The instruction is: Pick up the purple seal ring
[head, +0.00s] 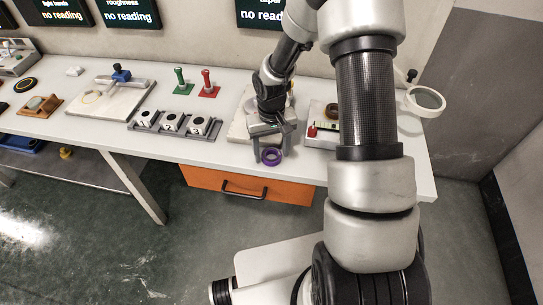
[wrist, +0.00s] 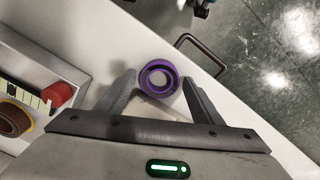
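The purple seal ring (head: 271,157) lies flat near the front edge of the white bench, above the orange drawer. In the wrist view the ring (wrist: 159,66) sits between and slightly beyond the fingertips. My gripper (wrist: 158,82) is open, with one finger on each side of the ring and gaps showing. In the head view my gripper (head: 270,150) points down at the ring from behind. The ring's top and open centre are visible in the wrist view. I cannot tell the exact height of the fingertips above the bench.
A tray with a red knob (head: 312,131) and a brown ring (wrist: 14,119) is close beside the gripper. A grey rack of white blocks (head: 172,123) stands to the left. The orange drawer's handle (head: 243,190) is below the bench edge. A round magnifier (head: 426,99) is at right.

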